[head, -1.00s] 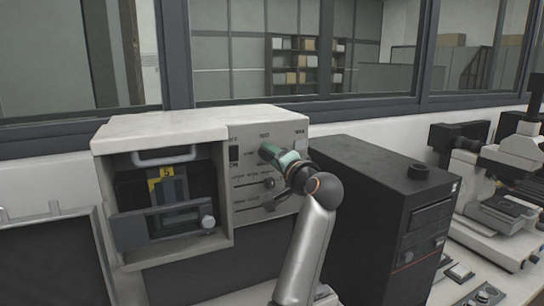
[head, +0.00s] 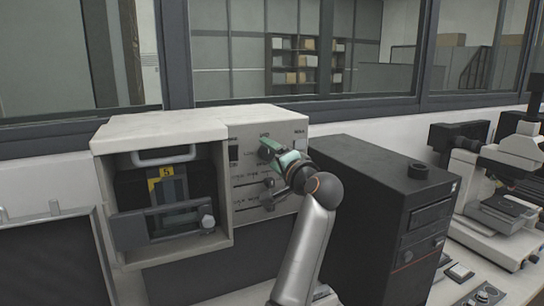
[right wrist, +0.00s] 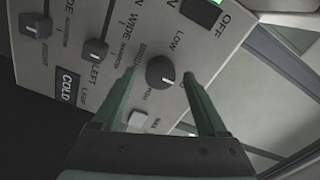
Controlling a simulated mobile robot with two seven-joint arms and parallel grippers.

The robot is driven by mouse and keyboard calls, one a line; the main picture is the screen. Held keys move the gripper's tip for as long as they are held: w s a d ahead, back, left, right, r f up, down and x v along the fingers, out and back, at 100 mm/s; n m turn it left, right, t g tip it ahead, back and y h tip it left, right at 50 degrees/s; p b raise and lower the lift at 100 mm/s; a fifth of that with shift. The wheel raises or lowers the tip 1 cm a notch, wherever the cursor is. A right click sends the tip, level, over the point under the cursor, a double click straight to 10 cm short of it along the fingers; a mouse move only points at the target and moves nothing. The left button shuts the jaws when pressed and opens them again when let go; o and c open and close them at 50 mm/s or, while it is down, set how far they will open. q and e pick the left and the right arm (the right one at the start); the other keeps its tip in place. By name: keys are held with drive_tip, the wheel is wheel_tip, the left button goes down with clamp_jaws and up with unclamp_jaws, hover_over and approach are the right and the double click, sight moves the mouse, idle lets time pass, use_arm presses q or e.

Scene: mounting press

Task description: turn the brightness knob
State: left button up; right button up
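The brightness knob (head: 265,150) is a dark round knob on the upper part of the press's pale control panel (head: 297,130). In the right wrist view the knob (right wrist: 161,72) has a light pointer mark and small lettering around it. My right gripper (head: 284,160) is close in front of the panel, just right of the knob. In the right wrist view its two green fingers (right wrist: 160,95) are spread, with the knob seen between and just beyond their tips, and nothing is held. Whether a fingertip touches the panel is unclear. My left gripper is not in view.
Slider handles (right wrist: 97,50) and a lit green switch (right wrist: 205,12) are near the knob, as is a white button (right wrist: 146,120). The open press chamber (head: 165,200) is left of the panel. A black tower unit (head: 385,190) stands close on the right, with a microscope (head: 495,195) beyond.

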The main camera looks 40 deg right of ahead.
drive_tip(key=shift+s+a, duration=0.15)
drive_tip(key=shift+s, duration=0.45)
drive_tip(key=b+v, duration=0.2)
drive_tip(key=v, duration=0.9)
drive_tip(key=shift+s+r, duration=0.1)
